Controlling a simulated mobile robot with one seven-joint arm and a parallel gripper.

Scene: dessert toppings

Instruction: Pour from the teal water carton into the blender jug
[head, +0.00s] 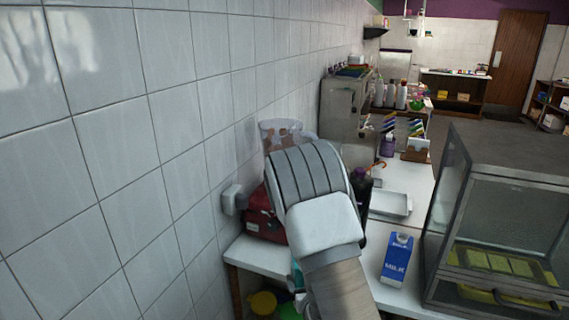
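The blender jug (281,131) is clear, with brownish pieces showing inside, and stands near the tiled wall. A red base (262,212) shows below it, and my arm covers part of both. A small teal patch (297,274) shows at the left edge of my arm, low in the view. It may be the teal water carton, but too little shows to be sure. My gripper is hidden behind my own arm, so its fingers and anything in them cannot be seen.
A blue milk carton (397,259) stands on the white counter (410,180), right of my arm. A dark bottle (361,187) and a pale tray (391,203) are behind it. A glass display case (500,215) bounds the right side. The tiled wall (130,150) closes the left.

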